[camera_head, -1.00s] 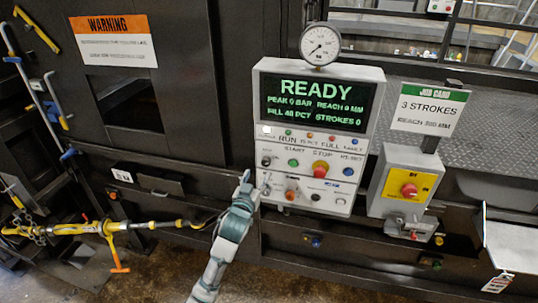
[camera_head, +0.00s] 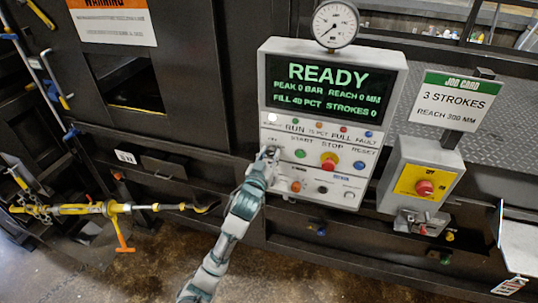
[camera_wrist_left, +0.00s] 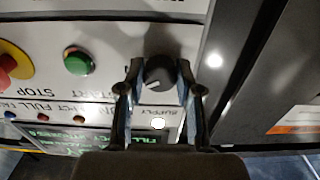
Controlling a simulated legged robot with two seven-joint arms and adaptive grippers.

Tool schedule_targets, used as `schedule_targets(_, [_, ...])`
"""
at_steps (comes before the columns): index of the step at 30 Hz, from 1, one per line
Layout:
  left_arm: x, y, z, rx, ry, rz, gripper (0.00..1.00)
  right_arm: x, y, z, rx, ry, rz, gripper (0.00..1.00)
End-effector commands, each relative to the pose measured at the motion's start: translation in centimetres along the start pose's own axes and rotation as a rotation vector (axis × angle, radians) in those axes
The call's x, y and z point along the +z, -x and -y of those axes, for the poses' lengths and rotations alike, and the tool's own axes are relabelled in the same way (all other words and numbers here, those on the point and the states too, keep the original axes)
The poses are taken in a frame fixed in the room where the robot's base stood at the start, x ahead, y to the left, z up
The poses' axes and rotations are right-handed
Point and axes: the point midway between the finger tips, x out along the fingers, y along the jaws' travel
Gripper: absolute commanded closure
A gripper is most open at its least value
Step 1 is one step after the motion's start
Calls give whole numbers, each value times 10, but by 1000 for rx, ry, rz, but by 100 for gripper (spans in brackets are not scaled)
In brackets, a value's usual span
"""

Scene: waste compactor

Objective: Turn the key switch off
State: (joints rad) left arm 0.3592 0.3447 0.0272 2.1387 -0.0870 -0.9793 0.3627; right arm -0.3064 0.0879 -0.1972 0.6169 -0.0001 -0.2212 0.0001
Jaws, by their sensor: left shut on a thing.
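The key switch (camera_wrist_left: 159,74) is a round black knob with a pale mark, beside the SUPPLY label on the white control panel (camera_head: 358,197). In the left wrist view it sits between the two fingers of my left gripper (camera_wrist_left: 159,88), which is shut on it. In the head view the left gripper (camera_head: 268,154) is at the panel's left side, left of the green START button (camera_head: 299,153), and hides the switch. The display (camera_head: 329,88) reads READY. A white lamp (camera_head: 272,118) is lit above the gripper. My right gripper is not in view.
The red STOP button (camera_head: 328,163) and blue RESET button (camera_head: 360,166) are farther right on the panel. A yellow emergency-stop box (camera_head: 424,184) stands right of it. A gauge (camera_head: 335,23) tops the panel. A yellow-handled tool (camera_head: 75,209) is at left.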

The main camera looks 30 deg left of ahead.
Motion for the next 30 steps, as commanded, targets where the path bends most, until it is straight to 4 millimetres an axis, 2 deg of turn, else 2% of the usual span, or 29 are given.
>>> schedule_targets(1, [1,-1,3,-10,-2,3,93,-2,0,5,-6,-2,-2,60])
schedule_targets(2, [1,-1,4,-11,-2,4,100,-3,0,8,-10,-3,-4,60])
schedule_targets(6, [1,-1,4,-13,-2,4,100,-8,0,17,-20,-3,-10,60])
schedule_targets(14, [1,-1,2,-9,54,4,100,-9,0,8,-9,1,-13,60])
schedule_targets(20, [2,-1,2,-9,179,4,100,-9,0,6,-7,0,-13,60])
schedule_targets(30, [1,-1,1,-9,493,2,100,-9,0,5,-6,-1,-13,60])
